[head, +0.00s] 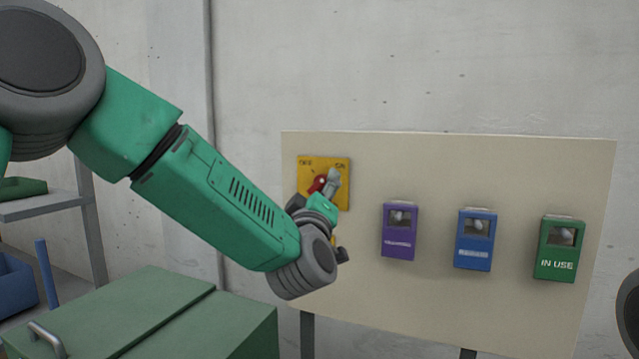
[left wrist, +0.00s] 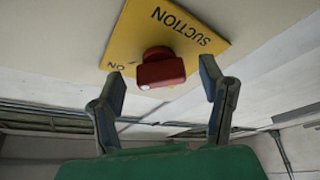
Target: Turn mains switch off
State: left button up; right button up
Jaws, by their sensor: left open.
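A red rotary knob (head: 318,184) sits on a yellow plate (head: 309,164) at the upper left of a beige panel. The plate reads OFF at its left and ON at its right in the head view. In the left wrist view the knob (left wrist: 161,70) shows in front of the yellow plate (left wrist: 150,25), with SUCTION and ON readable. My left gripper (left wrist: 163,86) is open, one finger to each side of the knob, with visible gaps. In the head view my left gripper (head: 326,188) partly hides the knob and plate. My right gripper is not in view.
The beige panel (head: 450,310) also carries a purple box (head: 398,246), a blue box (head: 472,258) and a green IN USE box (head: 556,266). A green cabinet (head: 130,315) stands below my left arm. A shelf (head: 45,206) and blue bin (head: 15,285) are at the left.

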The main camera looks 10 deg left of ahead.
pick_arm(q)
jog(key=shift+w+d+r, duration=0.1)
jog(key=shift+w+d, duration=0.05)
jog(key=shift+w, duration=0.25)
jog(key=shift+w+d+r, duration=0.1)
jog(key=shift+w, duration=0.3)
jog(key=shift+a, duration=0.45)
jog(key=shift+c, duration=1.3)
jog(key=c, duration=0.9)
jog(key=shift+f, duration=0.1)
